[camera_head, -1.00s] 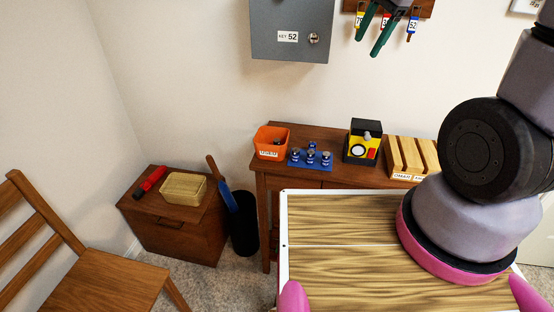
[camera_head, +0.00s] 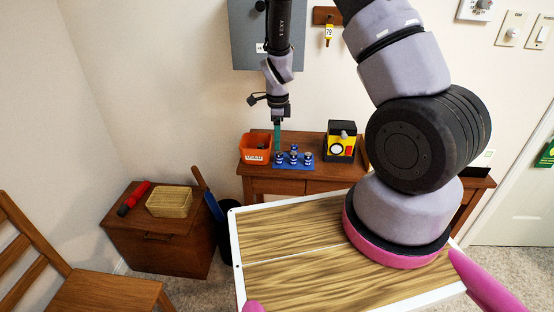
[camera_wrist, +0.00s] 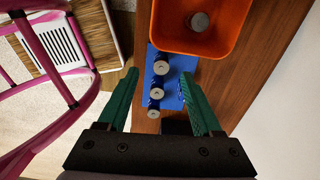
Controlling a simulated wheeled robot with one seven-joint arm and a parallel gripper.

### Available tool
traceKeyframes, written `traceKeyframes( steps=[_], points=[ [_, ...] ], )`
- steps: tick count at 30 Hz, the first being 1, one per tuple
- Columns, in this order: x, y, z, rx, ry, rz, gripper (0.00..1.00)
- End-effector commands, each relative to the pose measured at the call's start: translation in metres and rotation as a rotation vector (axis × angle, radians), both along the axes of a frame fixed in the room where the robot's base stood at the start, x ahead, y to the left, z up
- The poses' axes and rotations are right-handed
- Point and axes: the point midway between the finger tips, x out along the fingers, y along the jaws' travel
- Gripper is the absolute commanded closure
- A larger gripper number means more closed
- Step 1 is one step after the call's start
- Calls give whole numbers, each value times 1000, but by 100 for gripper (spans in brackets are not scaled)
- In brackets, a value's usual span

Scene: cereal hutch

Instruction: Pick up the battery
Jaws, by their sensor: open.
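Several blue batteries with silver ends (camera_head: 307,158) stand on a blue tray (camera_head: 281,166) on the wooden desk. In the wrist view, batteries (camera_wrist: 162,64) show end-on in a row between my fingers. Another is partly hidden beside the right finger. My gripper (camera_head: 277,146) points down over the left side of the tray. In the wrist view, its green fingers (camera_wrist: 159,80) are spread apart with nothing held. I cannot tell the exact height of the fingertips above the batteries.
An orange bin (camera_head: 256,154) stands just left of the tray, with a round grey-ended item (camera_wrist: 200,22) inside. A yellow-and-black device (camera_head: 341,146) stands to the right. A grey key cabinet (camera_head: 246,35) hangs on the wall behind my arm.

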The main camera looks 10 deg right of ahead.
Motion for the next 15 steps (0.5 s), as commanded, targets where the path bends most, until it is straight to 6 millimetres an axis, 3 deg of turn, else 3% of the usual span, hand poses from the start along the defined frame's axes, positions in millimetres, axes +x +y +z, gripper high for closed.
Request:
traceKeyframes(
  steps=[8,15],
  points=[
    [0,-2,-25,1,1,0,33],
    [0,-7,-61,1,3,0,33]
  ],
)
